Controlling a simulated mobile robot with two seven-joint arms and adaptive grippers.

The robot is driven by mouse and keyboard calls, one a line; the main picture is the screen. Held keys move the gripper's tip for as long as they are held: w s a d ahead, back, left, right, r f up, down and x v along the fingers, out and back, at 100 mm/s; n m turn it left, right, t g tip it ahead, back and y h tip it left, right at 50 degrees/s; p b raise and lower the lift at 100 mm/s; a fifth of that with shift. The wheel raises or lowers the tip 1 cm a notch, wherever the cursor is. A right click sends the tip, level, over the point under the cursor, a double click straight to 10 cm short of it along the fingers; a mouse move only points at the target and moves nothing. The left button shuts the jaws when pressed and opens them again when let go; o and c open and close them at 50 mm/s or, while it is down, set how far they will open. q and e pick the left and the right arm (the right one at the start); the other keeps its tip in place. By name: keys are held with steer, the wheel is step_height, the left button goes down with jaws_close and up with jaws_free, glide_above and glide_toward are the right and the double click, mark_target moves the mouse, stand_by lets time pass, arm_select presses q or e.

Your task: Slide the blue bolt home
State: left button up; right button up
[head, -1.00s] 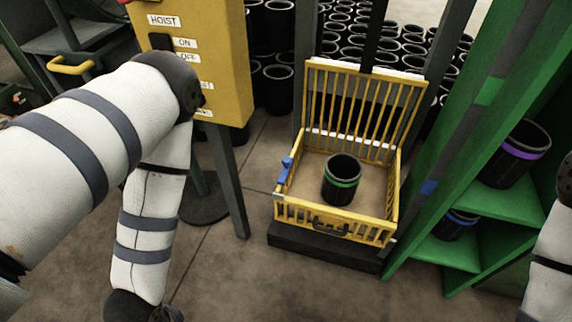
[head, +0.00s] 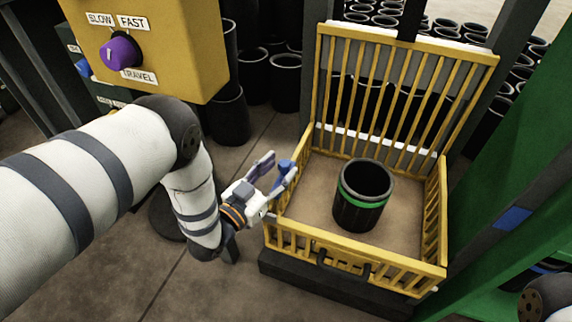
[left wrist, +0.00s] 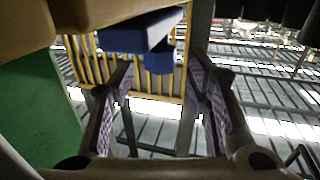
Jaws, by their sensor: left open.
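The blue bolt (head: 286,166) sits at the left corner of the yellow cage (head: 345,254). It shows large in the left wrist view (left wrist: 135,38), toward the top, partly across the gap between the fingers. My left gripper (head: 279,169) is open, its fingers beside the bolt; I cannot tell whether they touch it. In the left wrist view the two fingers (left wrist: 162,74) stand apart with nothing clamped. The cage's barred lid or panel (head: 400,90) stands upright at the back. A black sleeve with a green band (head: 362,196) stands upright inside the cage. My right gripper is out of view.
A yellow control box (head: 150,45) with a purple knob (head: 121,50) hangs at the upper left, near my left arm. A green rack (head: 500,235) stands close on the right. Several black sleeves (head: 285,82) stand behind. Open floor (head: 150,290) lies in front.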

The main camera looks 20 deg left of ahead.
mark_target(281, 167)
arm_select(q)
steer(key=shift+b+x, duration=0.3)
steer(key=shift+x, duration=1.25)
steer(key=shift+c, duration=0.6)
jaws_close()
